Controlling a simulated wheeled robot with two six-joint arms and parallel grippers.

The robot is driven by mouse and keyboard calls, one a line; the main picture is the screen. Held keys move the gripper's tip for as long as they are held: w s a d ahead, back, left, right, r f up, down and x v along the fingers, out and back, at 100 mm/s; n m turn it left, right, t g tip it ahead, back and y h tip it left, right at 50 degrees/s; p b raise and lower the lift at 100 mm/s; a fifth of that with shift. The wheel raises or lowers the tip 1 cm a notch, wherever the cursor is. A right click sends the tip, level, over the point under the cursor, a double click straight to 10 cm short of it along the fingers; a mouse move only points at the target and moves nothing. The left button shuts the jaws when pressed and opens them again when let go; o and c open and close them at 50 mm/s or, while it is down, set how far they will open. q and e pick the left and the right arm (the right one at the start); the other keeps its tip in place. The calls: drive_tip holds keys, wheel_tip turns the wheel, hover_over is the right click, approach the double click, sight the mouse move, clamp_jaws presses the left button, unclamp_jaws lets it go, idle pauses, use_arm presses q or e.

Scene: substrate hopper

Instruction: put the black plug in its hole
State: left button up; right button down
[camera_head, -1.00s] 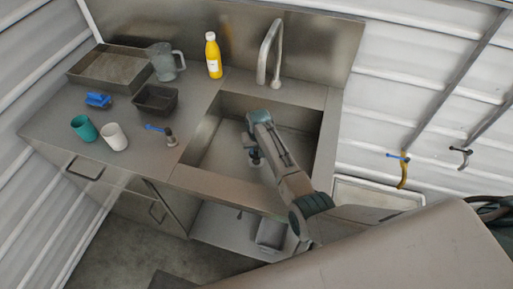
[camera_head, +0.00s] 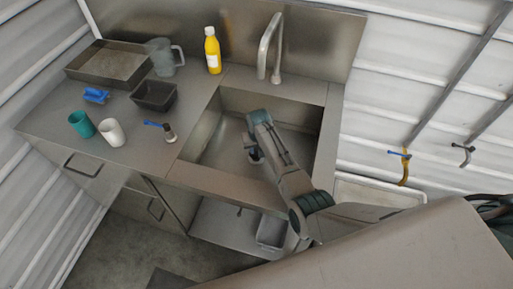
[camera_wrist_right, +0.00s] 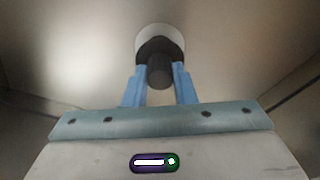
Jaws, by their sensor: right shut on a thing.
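My right gripper (camera_head: 253,155) is down inside the steel sink basin (camera_head: 213,140); it shows in the wrist view (camera_wrist_right: 159,82) with blue fingers shut on the black plug (camera_wrist_right: 159,72). The plug is a short dark cylinder with a wider dark part beyond it. A pale round patch (camera_wrist_right: 160,33), perhaps the drain surround, shows just behind the plug. The hole itself is hidden, and I cannot tell whether the plug touches the basin floor. In the head view the arm and fingers mostly hide the plug. My left gripper is not in view.
A tap (camera_head: 268,48) rises at the sink's back edge. On the counter to the left are a yellow bottle (camera_head: 212,52), a jug (camera_head: 160,57), a black tub (camera_head: 155,96), a tray (camera_head: 105,64), two cups, a blue brush and a blue-handled item (camera_head: 168,133). The basin walls surround the gripper.

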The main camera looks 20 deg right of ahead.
drive_tip(key=shift+f, duration=0.15)
drive_tip(key=shift+f+b, duration=0.75)
drive_tip(key=shift+f, duration=0.3)
drive_tip(key=c, duration=1.1)
unclamp_jaws()
drive_tip(key=shift+r, duration=0.1)
